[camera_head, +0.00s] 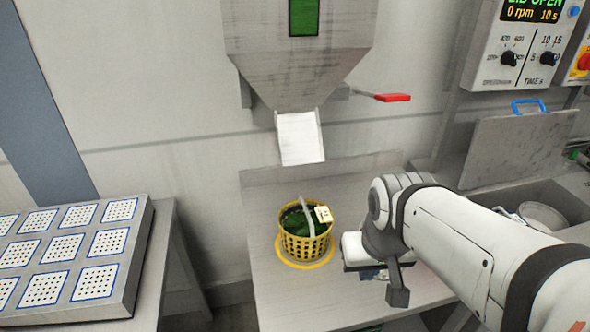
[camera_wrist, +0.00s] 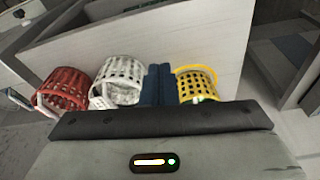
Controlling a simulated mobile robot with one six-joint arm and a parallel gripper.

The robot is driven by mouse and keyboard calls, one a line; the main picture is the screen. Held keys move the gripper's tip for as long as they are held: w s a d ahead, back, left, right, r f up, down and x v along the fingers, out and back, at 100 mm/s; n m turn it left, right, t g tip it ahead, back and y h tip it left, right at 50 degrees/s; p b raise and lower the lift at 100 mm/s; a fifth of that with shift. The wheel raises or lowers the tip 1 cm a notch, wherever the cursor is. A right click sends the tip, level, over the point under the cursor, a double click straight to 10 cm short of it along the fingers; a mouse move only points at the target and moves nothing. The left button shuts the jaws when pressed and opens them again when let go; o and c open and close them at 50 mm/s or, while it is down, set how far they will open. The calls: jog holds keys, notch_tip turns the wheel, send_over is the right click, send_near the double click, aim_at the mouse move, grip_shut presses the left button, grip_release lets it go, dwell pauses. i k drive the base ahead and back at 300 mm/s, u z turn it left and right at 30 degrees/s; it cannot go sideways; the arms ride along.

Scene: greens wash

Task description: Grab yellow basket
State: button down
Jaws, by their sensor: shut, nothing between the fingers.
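In the head view a yellow basket (camera_head: 306,247) stands upright on the steel counter, inside a yellow ring, below the chute. It holds dark green leaves and has a pale handle and a cream tag. My gripper (camera_head: 398,292) is to its right, apart from it, with dark fingers pointing down. In the wrist view the gripper (camera_wrist: 158,84) is shut and empty. A yellow basket (camera_wrist: 197,86) shows just right of the fingers there, partly hidden by the gripper body; I cannot tell if it is the same one.
The wrist view also shows a red basket (camera_wrist: 66,88) and a white basket (camera_wrist: 120,78) to the left. In the head view a steel hopper (camera_head: 298,50) with a chute (camera_head: 300,138) hangs above. A tray of perforated squares (camera_head: 75,255) is at left; a sink basin (camera_head: 545,215) is at right.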

aim_at(305, 235)
jog(key=u, duration=2.05)
jog(key=k, duration=1.1)
jog(key=z, duration=1.1)
jog(key=i, duration=0.95)
